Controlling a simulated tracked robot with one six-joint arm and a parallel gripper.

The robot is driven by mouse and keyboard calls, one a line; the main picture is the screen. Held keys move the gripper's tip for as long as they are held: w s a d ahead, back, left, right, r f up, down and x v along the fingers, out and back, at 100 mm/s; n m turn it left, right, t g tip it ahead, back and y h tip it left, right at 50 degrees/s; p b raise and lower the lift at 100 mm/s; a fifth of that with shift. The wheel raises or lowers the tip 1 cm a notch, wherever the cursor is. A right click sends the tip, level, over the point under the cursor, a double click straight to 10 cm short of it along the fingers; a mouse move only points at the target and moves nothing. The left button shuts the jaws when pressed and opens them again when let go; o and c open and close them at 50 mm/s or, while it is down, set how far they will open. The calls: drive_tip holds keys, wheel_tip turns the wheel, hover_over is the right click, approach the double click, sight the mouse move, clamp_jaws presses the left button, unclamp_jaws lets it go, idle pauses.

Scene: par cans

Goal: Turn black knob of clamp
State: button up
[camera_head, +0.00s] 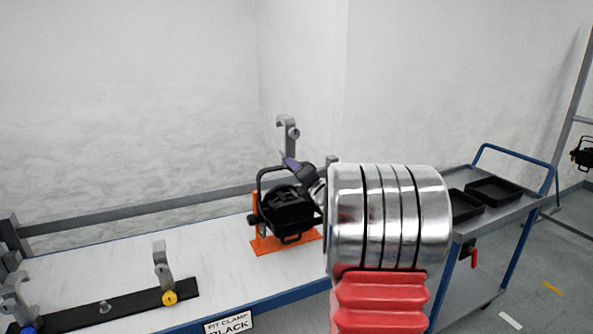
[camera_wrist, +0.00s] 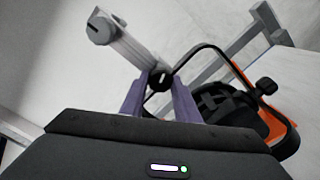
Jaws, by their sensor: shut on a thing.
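The grey hook-shaped clamp (camera_head: 288,135) stands up above the black par can (camera_head: 288,208), which sits on an orange stand (camera_head: 268,242) on the bench. In the wrist view the clamp (camera_wrist: 125,40) runs from upper left down to its black knob (camera_wrist: 160,76). My gripper (camera_wrist: 160,88) has its two purple fingers on either side of the knob, shut on it. In the head view my gripper (camera_head: 296,168) is beside the can's yoke, and the knob cannot be made out there. The can (camera_wrist: 225,105) is right of the fingers in the wrist view.
On the bench (camera_head: 215,255), a black strip (camera_head: 120,305) holds a clamp with a yellow knob (camera_head: 170,297) and one with a blue knob (camera_head: 28,329). A sign (camera_head: 229,323) reads "FIT CLAMP BLACK". A cart (camera_head: 510,208) with black trays stands right.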

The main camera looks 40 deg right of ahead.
drive_tip(key=n, duration=1.9)
drive_tip(key=shift+s+f+n, duration=0.1)
drive_tip(key=shift+f+n, duration=0.2)
drive_tip(key=shift+n, duration=0.1)
idle(2.7)
idle(0.4)
